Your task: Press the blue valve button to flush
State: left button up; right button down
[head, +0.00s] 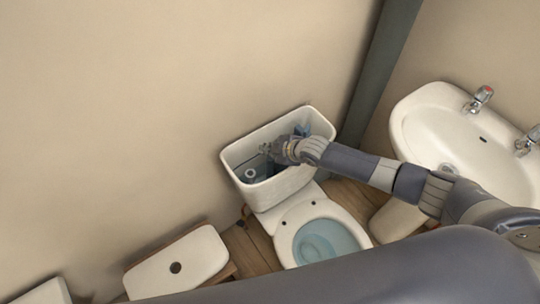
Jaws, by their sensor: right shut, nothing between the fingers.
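The white toilet cistern (278,188) is open at the top and stands against the wall behind the bowl. Inside it, a blue part (301,130) shows at the right end, and a small white ring (250,173) sits at the left. Dark blue parts lie low between them; I cannot tell for sure which blue part is the valve button. My right gripper (268,149) is over the cistern opening, with its fingers shut and empty, reaching in from the right. The gripper and wrist hide part of the inside. I cannot tell whether the fingers touch anything. My left gripper is out of view.
The toilet bowl (285,250), with bluish water (318,243), is in front of the cistern. A white lid (180,262) with a hole lies on a wooden stand at the lower left. A washbasin (430,115) with taps is at the right. A dark pipe (385,60) runs up the corner.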

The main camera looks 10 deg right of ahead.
aim_at(268, 160)
notch_tip(268, 160, up, 4)
jog(key=shift+f+p, duration=0.25)
jog(key=shift+p, duration=0.95)
jog(key=shift+f, duration=0.1)
